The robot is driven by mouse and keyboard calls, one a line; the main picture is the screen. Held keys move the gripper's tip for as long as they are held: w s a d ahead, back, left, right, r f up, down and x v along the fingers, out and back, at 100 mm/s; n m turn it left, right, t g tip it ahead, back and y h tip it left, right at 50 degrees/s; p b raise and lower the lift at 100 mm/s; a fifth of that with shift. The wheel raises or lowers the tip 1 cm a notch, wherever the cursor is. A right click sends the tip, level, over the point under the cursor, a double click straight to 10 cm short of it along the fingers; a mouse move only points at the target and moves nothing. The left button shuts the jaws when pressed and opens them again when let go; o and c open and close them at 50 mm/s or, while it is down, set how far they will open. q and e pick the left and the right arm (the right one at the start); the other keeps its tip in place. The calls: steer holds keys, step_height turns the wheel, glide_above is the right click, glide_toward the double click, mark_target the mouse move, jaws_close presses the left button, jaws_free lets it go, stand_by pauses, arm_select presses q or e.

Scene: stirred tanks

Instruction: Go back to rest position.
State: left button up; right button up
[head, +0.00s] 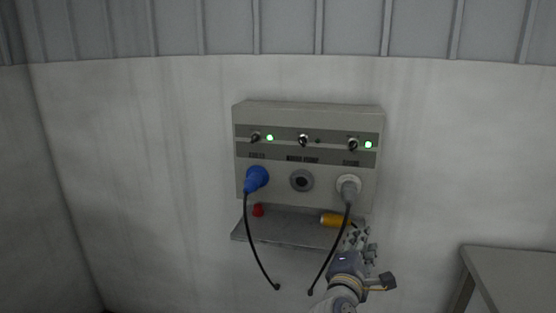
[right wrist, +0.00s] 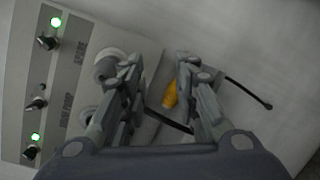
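My right gripper (head: 358,238) is below the right end of the wall panel (head: 308,112), near the small shelf. In the right wrist view, its two fingers (right wrist: 158,60) stand apart with no object held between them, so it is open. The grey plug (head: 348,187) sits in the panel's right socket, above the gripper; it also shows beside the left finger in the right wrist view (right wrist: 106,68). A blue plug (head: 256,179) sits in the left socket. The middle socket (head: 301,181) is empty. My left gripper is not in view.
The shelf (head: 285,229) under the panel holds a red piece (head: 258,210) and a yellow-orange piece (head: 334,220). Black cables hang from both plugs, the right one close to my gripper. A grey table (head: 510,262) stands at the lower right. The wall left of the panel is clear.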

steer(key=s+d+f+m+g+y, duration=0.2)
steer(key=s+f+m+g+y, duration=0.5)
steer(key=s+f, duration=1.15)
steer(key=s+a+f+m+g+y, duration=0.1)
steer(key=s+f+m+g, duration=0.15)
steer(key=s, duration=0.35)
steer(key=s+a+f+m+g, duration=0.1)
steer(key=s+a+f+m, duration=0.15)
steer(key=s, duration=0.45)
steer(key=s+a+f+m+g+y, duration=0.1)
steer(key=s+f+m, duration=0.25)
steer(key=s, duration=0.25)
step_height(320, 180, down, 24)
steer(key=g, duration=0.1)
steer(key=s+d+f+g, duration=0.1)
steer(key=s+d+f, duration=0.2)
steer(key=s+f, duration=1.5)
steer(key=shift+d, duration=0.15)
steer(key=shift+s+g, duration=0.1)
steer(key=shift+g, duration=0.15)
